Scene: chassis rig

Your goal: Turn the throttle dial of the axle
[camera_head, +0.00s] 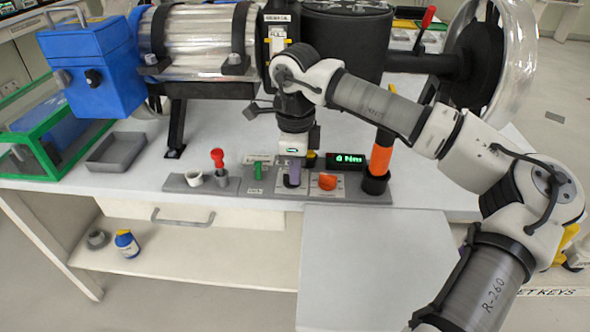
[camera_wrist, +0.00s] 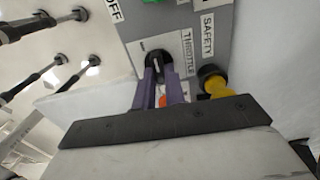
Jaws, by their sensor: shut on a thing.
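The throttle dial (camera_wrist: 157,60) is a dark round knob next to the THROTTLE label in the wrist view. My gripper (camera_wrist: 164,82) reaches down to it with its purple fingers, which are shut on the dial and partly cover it. In the head view my gripper (camera_head: 292,176) points straight down onto the grey control panel (camera_head: 270,188), between a green switch (camera_head: 257,171) and an orange knob (camera_head: 327,182). The dial itself is hidden there behind the fingers. Its turn angle cannot be read.
A small green-lit display (camera_head: 346,160) stands behind the panel. An orange-and-black upright handle (camera_head: 380,160) is at its right, a red-topped lever (camera_head: 217,160) at its left. The axle's large wheel (camera_head: 500,60) and metal cylinder (camera_head: 197,32) stand behind. A grey tray (camera_head: 115,152) lies left.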

